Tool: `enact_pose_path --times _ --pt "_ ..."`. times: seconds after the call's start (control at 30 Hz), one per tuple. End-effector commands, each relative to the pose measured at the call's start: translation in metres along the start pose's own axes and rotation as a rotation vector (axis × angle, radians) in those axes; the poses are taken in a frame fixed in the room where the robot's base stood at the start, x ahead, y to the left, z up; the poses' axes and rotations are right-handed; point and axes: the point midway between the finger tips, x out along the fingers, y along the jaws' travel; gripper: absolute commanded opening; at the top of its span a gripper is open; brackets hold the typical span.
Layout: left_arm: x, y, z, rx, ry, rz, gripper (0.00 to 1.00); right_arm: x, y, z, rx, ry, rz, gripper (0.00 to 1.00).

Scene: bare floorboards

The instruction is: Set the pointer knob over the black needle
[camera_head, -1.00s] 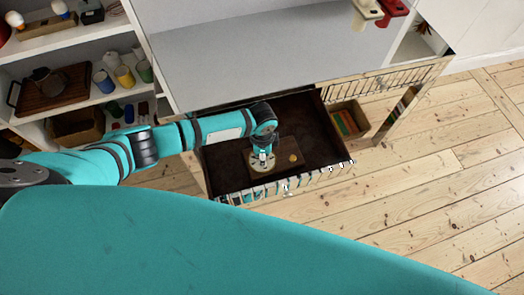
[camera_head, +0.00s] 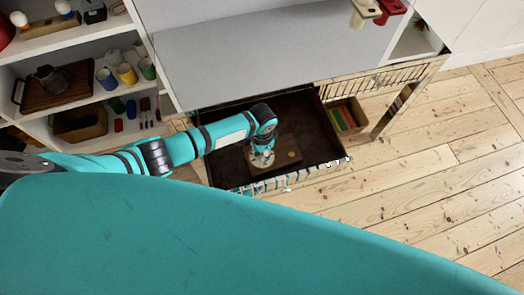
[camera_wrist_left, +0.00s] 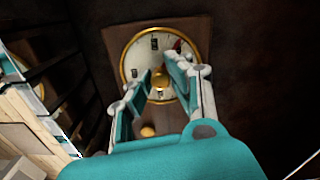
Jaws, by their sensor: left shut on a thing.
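A round dial with a gold rim and pale face (camera_wrist_left: 138,55) is mounted on a brown wooden board (camera_wrist_left: 117,40). The board lies in the dark open drawer, where the head view also shows it (camera_head: 290,153). My left gripper (camera_wrist_left: 161,76) is over the dial, its fingers shut on the gold pointer knob (camera_wrist_left: 159,90) near the dial's middle. The fingers hide part of the face. Dark marks show on the upper face, but I cannot tell which is the black needle. My left gripper is small in the head view (camera_head: 262,150). My right gripper is out of view.
The drawer (camera_head: 318,128) stands open under a grey tabletop (camera_head: 240,55), with its front rail close to the dial. A small round brass piece (camera_wrist_left: 148,131) sits lower on the board. Shelves with cups (camera_head: 126,74) stand at the left.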

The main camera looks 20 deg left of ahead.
Motion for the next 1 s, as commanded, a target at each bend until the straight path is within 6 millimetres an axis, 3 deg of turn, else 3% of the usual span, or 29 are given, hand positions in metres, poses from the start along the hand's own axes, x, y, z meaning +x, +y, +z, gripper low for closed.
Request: enact_pose_path --times 0.27,0.3,0.47,0.77,1.0 --pt "-0.001 -0.001 -0.001 0.000 0.002 -0.001 0.00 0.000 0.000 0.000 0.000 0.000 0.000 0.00" --pt "-0.001 -0.001 -0.001 0.000 0.002 -0.001 0.22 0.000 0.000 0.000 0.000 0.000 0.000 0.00" --pt "-0.001 -0.001 -0.001 0.000 0.002 -0.001 0.42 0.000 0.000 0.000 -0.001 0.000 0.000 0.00" --pt "-0.002 0.000 0.000 0.001 0.001 0.000 0.42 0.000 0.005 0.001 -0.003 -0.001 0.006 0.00" --pt "-0.037 -0.001 -0.001 0.002 0.005 -0.001 0.42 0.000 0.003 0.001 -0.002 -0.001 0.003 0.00"
